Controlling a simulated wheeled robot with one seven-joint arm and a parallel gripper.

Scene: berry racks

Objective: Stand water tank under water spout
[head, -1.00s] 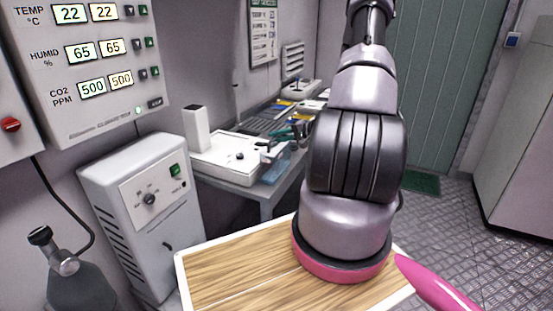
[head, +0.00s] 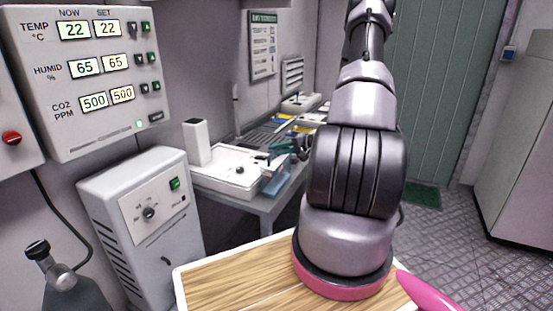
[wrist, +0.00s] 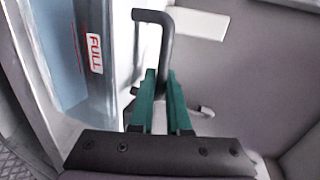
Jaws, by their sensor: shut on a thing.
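The water tank is a pale blue see-through container (head: 276,181) at the front right edge of the bench in the head view. In the wrist view its wall (wrist: 70,60) fills the left side, with a red FULL label (wrist: 94,54). My gripper (wrist: 158,82) has green fingers shut on the tank's dark bent handle (wrist: 167,40). In the head view my gripper (head: 282,148) is small and partly hidden by my arm. I cannot pick out the water spout for certain, nor tell whether the tank touches the bench.
A white tray-like unit with a black knob (head: 222,164) and a white upright block (head: 196,142) stand left of the tank. A grey cabinet (head: 140,215), a control panel (head: 95,80) and a gas bottle (head: 72,290) are at left. Open floor (head: 445,225) lies right.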

